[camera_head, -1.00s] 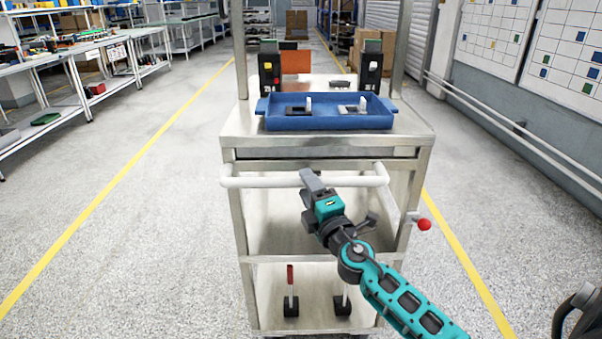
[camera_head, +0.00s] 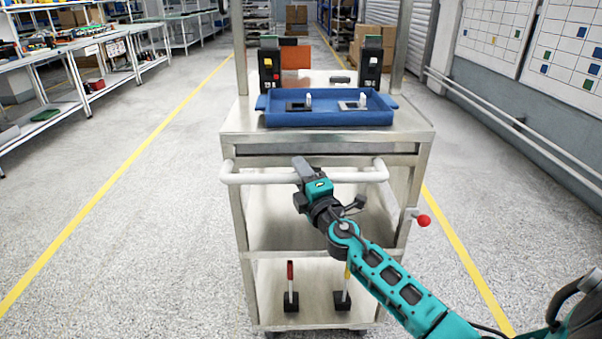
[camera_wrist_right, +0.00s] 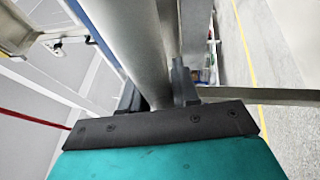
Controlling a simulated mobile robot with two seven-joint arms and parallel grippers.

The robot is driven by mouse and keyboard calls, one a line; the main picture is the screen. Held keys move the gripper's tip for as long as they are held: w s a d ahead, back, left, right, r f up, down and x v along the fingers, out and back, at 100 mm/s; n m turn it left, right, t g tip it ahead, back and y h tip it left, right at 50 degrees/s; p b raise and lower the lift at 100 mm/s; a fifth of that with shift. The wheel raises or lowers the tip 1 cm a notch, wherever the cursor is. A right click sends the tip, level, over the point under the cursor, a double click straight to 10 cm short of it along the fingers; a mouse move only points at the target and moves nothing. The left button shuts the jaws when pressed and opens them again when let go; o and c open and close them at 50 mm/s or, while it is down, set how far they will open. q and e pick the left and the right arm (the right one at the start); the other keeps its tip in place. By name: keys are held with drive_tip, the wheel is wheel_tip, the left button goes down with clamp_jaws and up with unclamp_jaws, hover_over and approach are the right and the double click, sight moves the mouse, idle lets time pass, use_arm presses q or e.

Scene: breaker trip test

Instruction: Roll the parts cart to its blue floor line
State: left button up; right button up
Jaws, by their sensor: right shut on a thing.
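The parts cart (camera_head: 330,148) is a pale metal trolley straight ahead, with a white push handle (camera_head: 250,179) across its near side. My right gripper (camera_head: 303,170) is shut on this handle near its middle. In the right wrist view, the handle bar (camera_wrist_right: 135,45) runs between the dark fingers. My left gripper is out of view. I see no blue floor line in these frames.
A blue tray (camera_head: 328,121) with small parts sits on the cart top. A red knob (camera_head: 424,221) sticks out at its right side. Yellow floor lines (camera_head: 125,165) run along both sides. Benches (camera_head: 75,55) stand left; a wall with rails (camera_head: 520,130) stands right. The floor left is clear.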

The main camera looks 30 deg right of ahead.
clamp_jaws()
drive_tip(key=shift+s+a+f, duration=0.15)
drive_tip(key=shift+s+a, duration=0.1)
drive_tip(key=s+a, duration=0.2)
drive_tip(key=s, duration=0.1)
drive_tip(key=s+a, duration=0.1)
drive_tip(key=s, duration=0.1)
drive_tip(key=shift+s, duration=0.1)
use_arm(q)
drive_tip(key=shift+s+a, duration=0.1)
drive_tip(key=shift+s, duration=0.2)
use_arm(e)
drive_tip(key=shift+s+a, duration=0.2)
drive_tip(key=shift+s, duration=0.15)
drive_tip(key=shift+r, duration=0.2)
